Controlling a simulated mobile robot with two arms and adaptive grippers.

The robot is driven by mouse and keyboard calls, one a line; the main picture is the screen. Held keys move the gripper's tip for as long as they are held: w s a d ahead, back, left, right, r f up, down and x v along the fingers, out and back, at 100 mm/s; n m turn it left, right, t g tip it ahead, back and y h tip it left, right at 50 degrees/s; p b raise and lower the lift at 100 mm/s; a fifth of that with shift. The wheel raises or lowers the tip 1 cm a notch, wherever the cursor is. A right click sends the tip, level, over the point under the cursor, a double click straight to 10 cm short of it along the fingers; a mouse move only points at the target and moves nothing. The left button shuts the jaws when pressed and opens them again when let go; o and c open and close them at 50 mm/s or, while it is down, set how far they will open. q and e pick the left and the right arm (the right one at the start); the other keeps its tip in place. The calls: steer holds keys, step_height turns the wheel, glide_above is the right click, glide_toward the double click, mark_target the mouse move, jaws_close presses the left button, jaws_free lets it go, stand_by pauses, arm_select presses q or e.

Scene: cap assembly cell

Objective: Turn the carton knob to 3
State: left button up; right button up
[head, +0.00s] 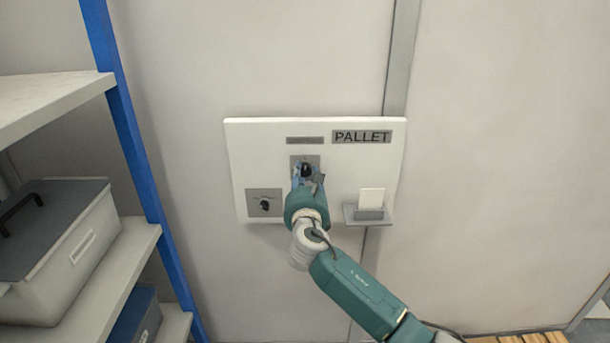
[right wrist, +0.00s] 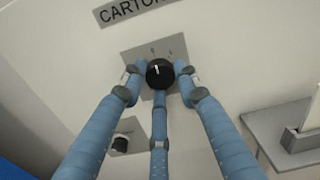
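The carton knob (right wrist: 160,73) is round and black with a white pointer mark. In the right wrist view the mark points up and slightly left. It sits on a grey plate (right wrist: 143,53) under a sign reading CARTON, partly cut off (right wrist: 137,10). My right gripper (right wrist: 159,80) has its three blue fingers around the knob. A small gap shows at the left fingertip; the lower finger overlaps the knob's edge. In the head view my right gripper (head: 307,180) is at the upper plate of the white panel (head: 265,150). The scale numbers are too small to read. My left gripper is out of view.
A second black knob (head: 265,205) is at the panel's lower left. A PALLET sign (head: 361,137) is at the upper right, above a small grey holder (head: 369,214) with a white card. A blue-framed shelf (head: 131,140) with a grey bin (head: 60,245) stands at left.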

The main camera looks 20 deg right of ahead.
steer(key=shift+r+m, duration=0.25)
steer(key=shift+m, duration=1.15)
steer(key=m+b, duration=0.1)
steer(key=m, duration=0.3)
steer(key=shift+r+m, duration=0.1)
steer(key=shift+m, duration=0.2)
steer(key=m+b, duration=0.1)
steer(key=m, duration=0.2)
steer(key=shift+d+m+b, duration=0.1)
steer(key=shift+m+b, duration=0.2)
steer(key=shift+b, duration=0.1)
steer(key=m+b, duration=0.1)
steer(key=m, duration=0.2)
steer(key=shift+m, duration=0.3)
steer(key=m+b, duration=0.3)
steer(key=m, duration=0.3)
steer(key=shift+d, duration=0.1)
steer(key=m, duration=0.2)
steer(key=m+b, duration=0.1)
steer(key=m, duration=0.1)
steer(key=m+b, duration=0.1)
steer(key=m, duration=0.1)
steer(key=shift+f, duration=0.35)
steer(key=shift+b, duration=0.3)
steer(key=shift+f, duration=0.15)
